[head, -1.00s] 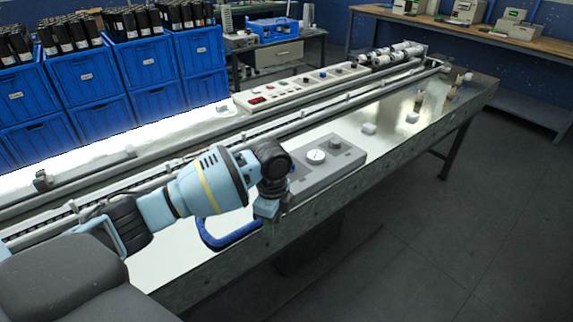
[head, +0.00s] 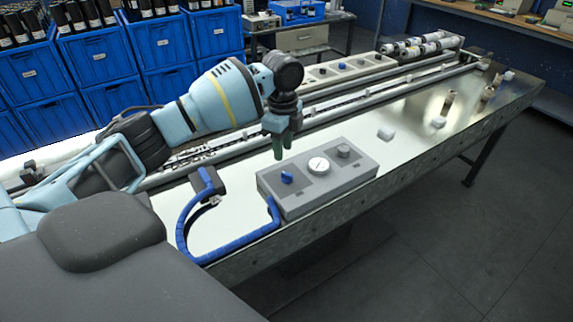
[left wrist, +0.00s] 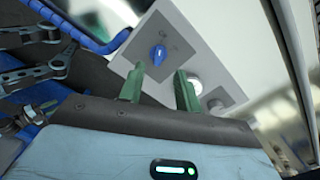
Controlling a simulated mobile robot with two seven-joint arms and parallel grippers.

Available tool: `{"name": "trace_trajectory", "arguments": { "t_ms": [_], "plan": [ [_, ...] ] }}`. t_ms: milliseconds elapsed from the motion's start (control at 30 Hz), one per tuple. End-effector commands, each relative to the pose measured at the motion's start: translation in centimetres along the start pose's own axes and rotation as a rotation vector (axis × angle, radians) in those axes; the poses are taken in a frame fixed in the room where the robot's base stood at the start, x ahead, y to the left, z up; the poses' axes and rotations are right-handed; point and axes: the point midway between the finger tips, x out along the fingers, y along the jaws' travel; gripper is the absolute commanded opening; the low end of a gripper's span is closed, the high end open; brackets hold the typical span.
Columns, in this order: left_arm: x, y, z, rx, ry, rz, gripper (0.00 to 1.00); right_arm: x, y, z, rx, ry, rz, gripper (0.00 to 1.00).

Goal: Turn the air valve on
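The air valve is a blue knob (head: 287,176) on the left part of the top of a grey control box (head: 330,195). It also shows in the left wrist view (left wrist: 159,54), on its dark plate. A round white gauge (head: 319,166) sits in the middle of the box, with a grey knob (head: 343,151) to its right. My left gripper (head: 279,150) is above and just behind the blue knob, pointing down and apart from it. In the left wrist view its two green fingers (left wrist: 157,88) are spread with nothing between them. My right gripper is not in view.
A blue hose (head: 215,253) loops from the box's front left to a dark block with a blue lever (head: 207,181). Small white blocks (head: 386,134) lie right of the box. The conveyor rails and a button panel (head: 345,68) run behind.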

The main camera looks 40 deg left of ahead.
Motion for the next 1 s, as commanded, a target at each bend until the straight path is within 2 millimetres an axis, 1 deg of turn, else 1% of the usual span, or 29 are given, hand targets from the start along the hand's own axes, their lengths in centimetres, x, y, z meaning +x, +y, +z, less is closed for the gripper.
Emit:
{"name": "trace_trajectory", "arguments": {
  "t_ms": [100,200,400,500,700,933,967,1000],
  "plan": [
    [1.2,0.1,0.0,-0.001,-0.001,0.004,0.34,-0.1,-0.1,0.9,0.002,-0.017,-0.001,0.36],
    [2.7,0.1,0.0,-0.001,-0.001,0.004,0.34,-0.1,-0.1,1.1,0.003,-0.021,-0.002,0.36],
    [5.6,0.1,0.0,0.0,-0.001,0.004,0.34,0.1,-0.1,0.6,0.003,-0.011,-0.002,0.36],
    [6.7,0.1,0.0,0.0,-0.001,0.002,0.34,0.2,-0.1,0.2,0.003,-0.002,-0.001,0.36],
    [7.6,0.1,0.0,0.0,0.0,0.001,0.34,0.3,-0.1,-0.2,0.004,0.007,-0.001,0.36],
    [7.7,0.1,0.0,0.0,0.0,0.0,0.34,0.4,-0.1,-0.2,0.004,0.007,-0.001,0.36],
    [7.7,0.1,0.0,0.0,0.0,0.0,0.31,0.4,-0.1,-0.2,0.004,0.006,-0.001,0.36],
    [7.7,0.1,0.0,0.0,0.0,0.0,0.26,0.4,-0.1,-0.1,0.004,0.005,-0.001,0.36]
  ]
}}
